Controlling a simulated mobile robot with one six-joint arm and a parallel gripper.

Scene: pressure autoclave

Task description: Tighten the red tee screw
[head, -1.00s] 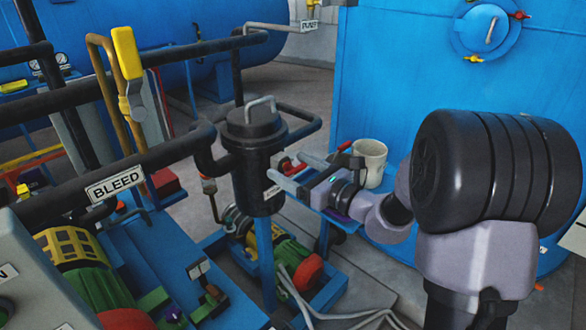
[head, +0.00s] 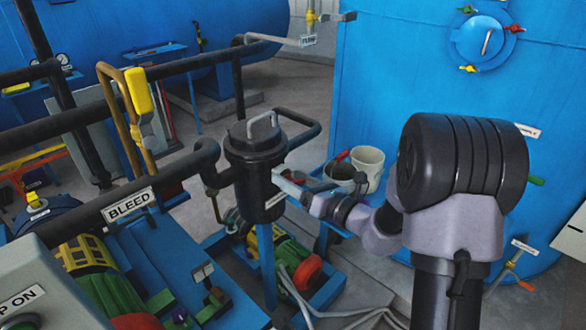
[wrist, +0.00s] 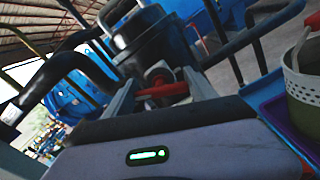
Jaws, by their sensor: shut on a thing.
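A red tee-shaped handle (wrist: 163,91) shows in the wrist view between my fingers, in front of a black canister. Its bar spans from one finger to the other. My gripper (wrist: 161,92) is shut on it. In the head view my gripper (head: 285,182) is at the right side of the black canister (head: 255,170), below its lid. The handle itself is hidden there behind my fingers and wrist. The canister has a grey loop handle on its lid and stands upright on a blue post.
A hatch (head: 483,38) on the blue tank carries small red, yellow and green handles. A white perforated pot (head: 368,166) stands on a blue shelf right of my gripper. The black BLEED pipe (head: 100,213) runs at left. Pumps and cables lie below.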

